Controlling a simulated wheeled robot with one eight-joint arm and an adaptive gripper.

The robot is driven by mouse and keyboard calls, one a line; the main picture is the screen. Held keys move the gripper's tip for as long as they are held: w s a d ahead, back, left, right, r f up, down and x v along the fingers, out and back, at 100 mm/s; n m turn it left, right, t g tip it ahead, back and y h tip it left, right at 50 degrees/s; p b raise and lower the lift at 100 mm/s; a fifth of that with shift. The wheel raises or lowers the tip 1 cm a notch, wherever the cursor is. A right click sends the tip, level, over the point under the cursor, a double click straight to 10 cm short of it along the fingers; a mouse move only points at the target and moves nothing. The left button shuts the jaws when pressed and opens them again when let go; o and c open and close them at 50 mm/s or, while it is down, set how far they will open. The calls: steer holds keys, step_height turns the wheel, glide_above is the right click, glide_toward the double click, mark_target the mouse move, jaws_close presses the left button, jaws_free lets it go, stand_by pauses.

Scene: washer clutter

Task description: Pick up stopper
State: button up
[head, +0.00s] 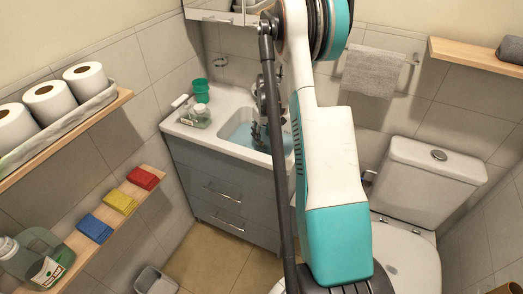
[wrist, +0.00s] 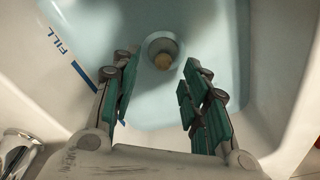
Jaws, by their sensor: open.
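The stopper (wrist: 163,61) shows in the wrist view as a small tan-brown knob at the round grey drain (wrist: 160,43) in the sink floor. Whether it is seated in the drain or only lies against it, I cannot tell. My gripper (wrist: 160,82) is open and empty above the basin, its two green-padded fingers to the left and right. The stopper shows between and just beyond the fingertips, apart from them. In the head view my gripper (head: 259,134) is over the sink (head: 224,147), and the stopper cannot be made out there.
The basin holds pale blue water (head: 240,132), with a blue line and "FILL" on its wall (wrist: 83,74). A metal faucet part (wrist: 15,150) is at lower left in the wrist view.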

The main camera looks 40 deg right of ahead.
mark_target(261, 147)
steer(key=f+b, duration=0.1)
steer(key=f, duration=0.2)
steer(key=f+b, duration=0.1)
steer(key=f, duration=0.1)
steer(key=shift+w+a+f+b, duration=0.1)
steer(key=shift+w+a+b, duration=0.05)
steer(key=shift+w+b, duration=0.2)
jaws_close()
